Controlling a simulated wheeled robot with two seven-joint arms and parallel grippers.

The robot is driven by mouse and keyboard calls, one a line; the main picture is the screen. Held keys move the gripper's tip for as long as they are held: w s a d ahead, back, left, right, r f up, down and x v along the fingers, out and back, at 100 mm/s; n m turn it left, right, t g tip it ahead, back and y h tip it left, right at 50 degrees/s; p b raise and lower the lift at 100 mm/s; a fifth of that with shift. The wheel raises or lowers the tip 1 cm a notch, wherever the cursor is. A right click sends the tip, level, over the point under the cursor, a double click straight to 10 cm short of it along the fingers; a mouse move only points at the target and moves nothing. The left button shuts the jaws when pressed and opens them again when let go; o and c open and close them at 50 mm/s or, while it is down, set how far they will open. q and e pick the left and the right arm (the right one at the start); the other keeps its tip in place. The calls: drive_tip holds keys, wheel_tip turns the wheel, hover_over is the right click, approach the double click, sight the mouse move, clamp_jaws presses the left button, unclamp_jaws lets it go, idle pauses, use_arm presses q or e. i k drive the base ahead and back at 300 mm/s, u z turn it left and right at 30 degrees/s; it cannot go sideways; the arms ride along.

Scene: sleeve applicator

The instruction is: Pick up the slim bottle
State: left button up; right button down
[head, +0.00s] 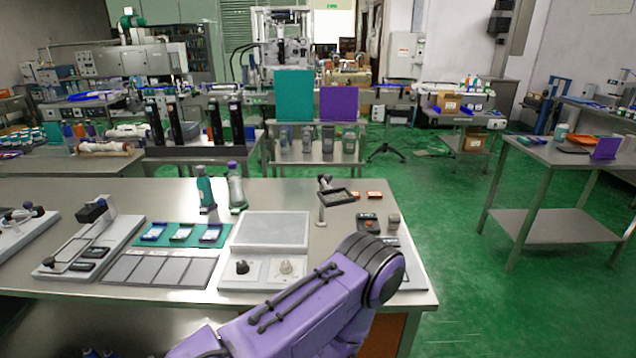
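Two bottles stand upright side by side at the back of the near metal table. The teal one looks slimmer. A small gap lies between them. A purple arm link that looks like mine crosses the front right of the table. Neither gripper shows in the head view.
In front of the bottles are a green mat (156,242) with small trays and a device with a flat plate (272,230) and two knobs. A small stand (321,205) is to the right. The table (150,190) is bare left of the bottles.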

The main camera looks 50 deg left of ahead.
sight(203, 182)
drive_tip(key=z, duration=1.35)
drive_tip(key=k, duration=2.3)
drive_tip(key=u, duration=0.9)
